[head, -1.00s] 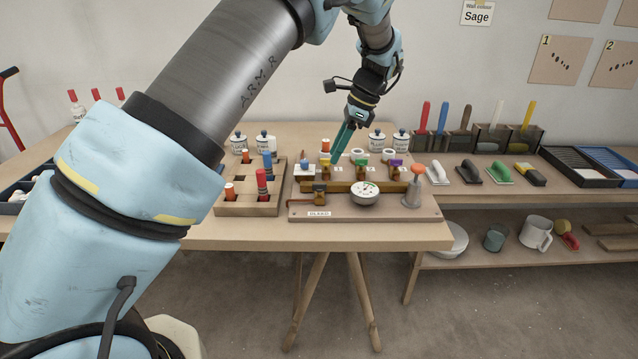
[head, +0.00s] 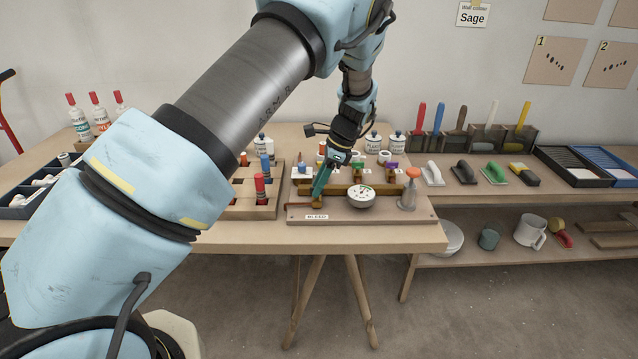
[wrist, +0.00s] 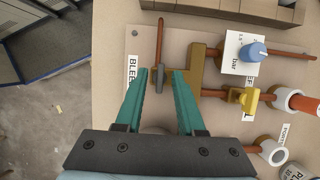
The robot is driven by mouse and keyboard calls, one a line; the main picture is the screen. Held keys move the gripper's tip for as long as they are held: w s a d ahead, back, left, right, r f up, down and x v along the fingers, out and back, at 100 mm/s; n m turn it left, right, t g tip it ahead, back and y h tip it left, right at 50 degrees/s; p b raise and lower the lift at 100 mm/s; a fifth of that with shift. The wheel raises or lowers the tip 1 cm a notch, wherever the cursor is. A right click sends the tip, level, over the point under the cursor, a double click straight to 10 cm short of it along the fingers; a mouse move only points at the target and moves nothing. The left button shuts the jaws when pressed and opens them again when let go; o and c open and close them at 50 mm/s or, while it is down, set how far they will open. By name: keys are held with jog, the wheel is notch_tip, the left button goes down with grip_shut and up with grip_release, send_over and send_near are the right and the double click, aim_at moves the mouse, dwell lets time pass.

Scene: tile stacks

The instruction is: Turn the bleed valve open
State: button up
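The bleed valve sits by the "BLEED" label (head: 317,217) at the front left of the wooden valve board (head: 290,214). In the wrist view its narrow grey handle (wrist: 160,79) lies at the end of a copper pipe (wrist: 160,38), beside the brass manifold (wrist: 196,78). My gripper (wrist: 161,73) is open, with one teal finger on each side of the handle and a visible gap on both sides. In the head view my gripper (head: 317,194) points down at the valve and hides most of it.
A white dial gauge (head: 361,196) stands just right of the gripper. A grey post with an orange top (head: 409,188) is at the board's right end. A blue knob (wrist: 254,52) and yellow valve handle (wrist: 249,100) are nearby. A wooden rack (head: 250,208) of coloured cylinders is left.

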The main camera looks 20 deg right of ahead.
grip_shut()
jog(key=shift+n, duration=0.4)
jog(key=n+g, duration=0.1)
jog(key=n, duration=0.2)
jog(key=shift+w+n+g, duration=0.15)
jog(key=shift+n+g, duration=0.25)
jog(key=n+g+b, duration=0.1)
jog(key=n, duration=0.3)
jog(key=shift+w+n+g, duration=0.1)
jog(key=shift+n+g, duration=0.2)
jog(key=shift+g, duration=0.1)
jog(key=n+g+h, duration=0.1)
jog(key=n, duration=0.3)
jog(key=shift+w+b, duration=0.1)
jog(key=shift+b, duration=0.3)
jog(key=n+g+h, duration=0.1)
jog(key=n, duration=0.3)
jog(key=shift+a+n, duration=0.1)
jog(key=shift+n, duration=0.2)
jog(key=shift+w, duration=0.1)
